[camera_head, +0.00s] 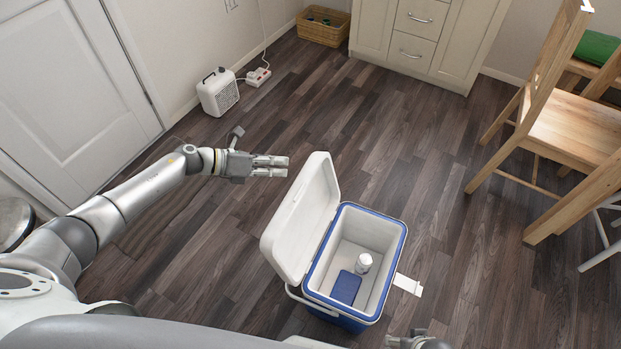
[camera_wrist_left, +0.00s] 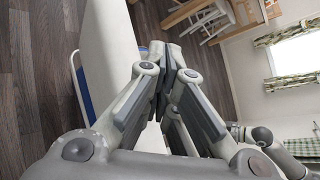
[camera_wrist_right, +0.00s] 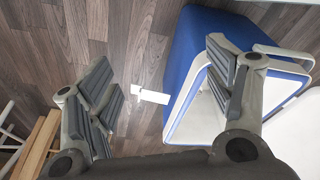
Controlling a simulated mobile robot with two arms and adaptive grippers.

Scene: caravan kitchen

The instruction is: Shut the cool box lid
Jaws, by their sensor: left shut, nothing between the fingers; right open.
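The cool box (camera_head: 395,262) is blue and white and stands on the floor, with a white can (camera_head: 363,263) and a blue block (camera_head: 346,288) inside. Its white lid (camera_head: 306,218) is open, standing up and leaning left at the box's left side. My left gripper (camera_head: 285,166) is shut and empty, left of the lid's upper far end. In the left wrist view the lid (camera_wrist_left: 108,50) is beside the fingers; contact cannot be told. My right gripper (camera_wrist_right: 158,80) is open and empty; the blue box wall (camera_wrist_right: 196,45) shows behind its right finger. Only part of it shows in the head view.
A white heater (camera_head: 218,93) and a power strip (camera_head: 258,77) are by the left wall. A wicker basket (camera_head: 322,28) and cabinets (camera_head: 425,45) stand at the back. Wooden chairs (camera_head: 570,130) are at the right. A white card (camera_head: 408,284) lies right of the box.

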